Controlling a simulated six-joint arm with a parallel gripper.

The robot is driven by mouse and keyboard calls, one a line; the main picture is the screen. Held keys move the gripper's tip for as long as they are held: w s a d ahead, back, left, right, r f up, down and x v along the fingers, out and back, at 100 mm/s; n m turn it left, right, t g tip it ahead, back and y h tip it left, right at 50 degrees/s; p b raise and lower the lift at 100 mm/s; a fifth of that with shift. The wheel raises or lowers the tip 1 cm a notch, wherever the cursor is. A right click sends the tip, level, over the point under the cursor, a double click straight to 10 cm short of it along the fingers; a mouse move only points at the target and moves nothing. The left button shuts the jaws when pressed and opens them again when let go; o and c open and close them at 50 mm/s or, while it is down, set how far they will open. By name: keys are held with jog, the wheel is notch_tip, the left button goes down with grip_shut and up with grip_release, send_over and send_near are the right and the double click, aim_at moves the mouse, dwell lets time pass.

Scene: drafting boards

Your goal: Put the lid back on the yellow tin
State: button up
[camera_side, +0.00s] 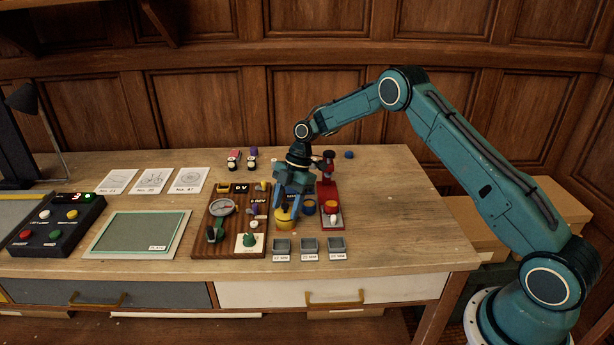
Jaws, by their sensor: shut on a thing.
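The yellow tin (283,224) stands on the table right of the wooden gauge board, below my gripper. My gripper (286,207) points down over the tin, its blue fingers close to the tin's top. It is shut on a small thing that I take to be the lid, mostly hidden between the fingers. I cannot tell whether the lid touches the tin's rim. A blue tin (308,208) stands just to the right.
The wooden board (222,246) with gauge and levers is close on the left. A red stand (329,192) is on the right. Several small grey trays (309,246) lie in front. A green-framed board (136,235) and a button box (60,225) are farther left. The table's right end is clear.

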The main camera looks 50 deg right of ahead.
dwell(0.8)
jog(key=o, duration=1.5)
jog(key=shift+r, duration=3.45)
grip_shut()
jog(key=shift+f, duration=2.3)
